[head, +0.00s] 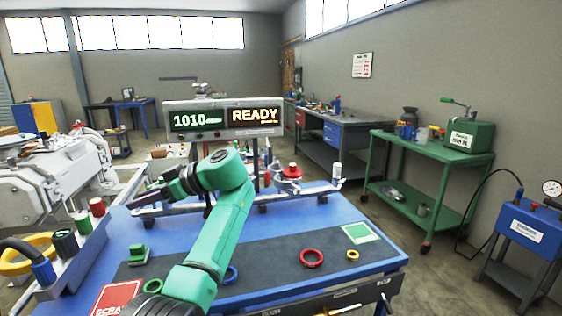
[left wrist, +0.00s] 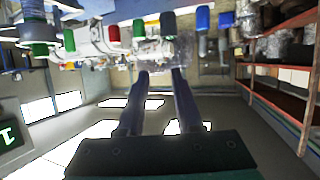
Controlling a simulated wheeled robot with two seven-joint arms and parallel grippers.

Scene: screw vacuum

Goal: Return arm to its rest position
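My left arm (head: 222,225), green, rises from the bottom of the head view over the blue workbench (head: 370,245) and bends left at the elbow. My left gripper (head: 140,200), dark, points left above the bench's back left part. In the left wrist view its two fingers (left wrist: 161,72) stand apart with nothing held between them. My right gripper is not seen in either view.
A display (head: 224,118) reading "1010" and "READY" stands behind the bench. A green cart (head: 428,155) stands right.

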